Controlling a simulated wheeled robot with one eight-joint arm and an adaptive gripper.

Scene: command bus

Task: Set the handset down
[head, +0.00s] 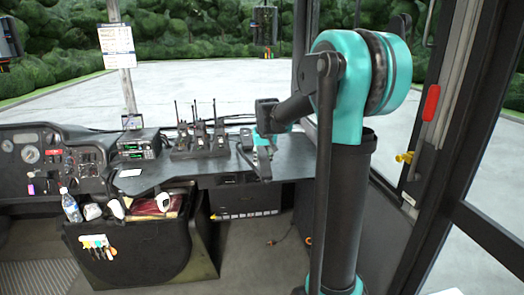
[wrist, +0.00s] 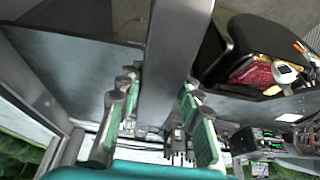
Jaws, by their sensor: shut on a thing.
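My gripper (head: 262,158) is over the right part of the dark desk (head: 222,169) in the head view, close to its front edge. In the wrist view, the green-sided fingers of my gripper (wrist: 160,115) are on both sides of a long grey bar, which I take for the handset (wrist: 176,55). The gripper is shut on it. The handset runs from the fingers out past the top of the wrist view, so its far end is hidden. In the head view it is small and dark against the gripper, and I cannot tell whether it touches the desk.
Several handheld radios stand in a charger (head: 200,150) left of my gripper, and they also show in the wrist view (wrist: 178,140). A radio unit (head: 138,145) sits farther left.

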